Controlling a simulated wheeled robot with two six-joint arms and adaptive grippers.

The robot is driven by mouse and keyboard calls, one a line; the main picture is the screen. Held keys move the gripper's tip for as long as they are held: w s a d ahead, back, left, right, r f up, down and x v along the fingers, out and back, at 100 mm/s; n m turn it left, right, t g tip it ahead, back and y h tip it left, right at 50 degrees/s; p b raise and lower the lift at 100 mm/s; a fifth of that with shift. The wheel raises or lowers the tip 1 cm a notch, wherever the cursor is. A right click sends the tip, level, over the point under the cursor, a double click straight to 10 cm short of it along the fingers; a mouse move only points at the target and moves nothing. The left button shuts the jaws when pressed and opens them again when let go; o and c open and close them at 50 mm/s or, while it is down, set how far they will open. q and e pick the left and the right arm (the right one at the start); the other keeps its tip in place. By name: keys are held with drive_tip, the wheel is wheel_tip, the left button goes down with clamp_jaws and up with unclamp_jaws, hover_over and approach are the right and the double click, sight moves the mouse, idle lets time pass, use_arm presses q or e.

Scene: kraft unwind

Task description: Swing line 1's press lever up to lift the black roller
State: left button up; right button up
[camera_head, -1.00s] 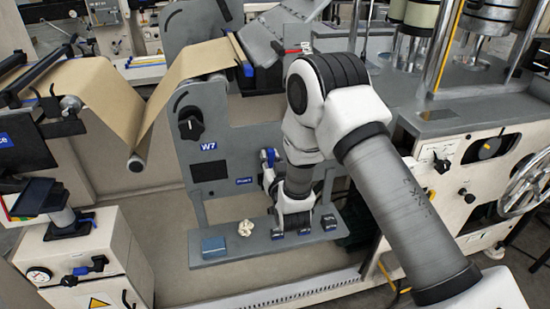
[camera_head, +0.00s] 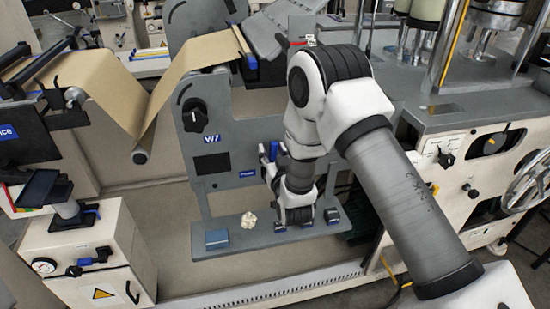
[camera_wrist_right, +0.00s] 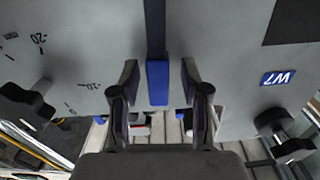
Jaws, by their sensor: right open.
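In the right wrist view, a dark lever with a bright blue end (camera_wrist_right: 157,82) lies along the grey panel. My right gripper (camera_wrist_right: 157,88) is open, with one finger on each side of the blue end; I cannot tell whether either touches it. In the head view my right gripper (camera_head: 268,160) is at the grey W7 panel (camera_head: 217,185), just right of the small blue label (camera_head: 247,174). My arm hides much of that area. I cannot pick out the black roller with certainty. My left gripper is not in view.
A black knob (camera_head: 194,115) sticks out of the panel.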

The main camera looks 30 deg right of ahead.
drive_tip(key=v, duration=1.1)
drive_tip(key=shift+s+a, duration=0.25)
drive_tip(key=shift+s, duration=0.1)
drive_tip(key=s+f+g+y+p, duration=0.1)
drive_tip(key=s+f+g+p, duration=0.1)
drive_tip(key=s+f+g, duration=0.4)
drive_tip(key=s+f+g+p, duration=0.1)
drive_tip(key=s+f+p, duration=0.25)
drive_tip(key=f, duration=0.45)
drive_tip(key=s+a+f+n+g+y, duration=0.1)
drive_tip(key=s+f+g, duration=0.3)
drive_tip(key=s, duration=0.5)
drive_tip(key=s+a+f+n+g+y, duration=0.2)
drive_tip(key=s+f+g, duration=0.3)
drive_tip(key=s, duration=0.5)
drive_tip(key=shift+g+b, duration=0.3)
drive_tip(key=shift+g, duration=0.5)
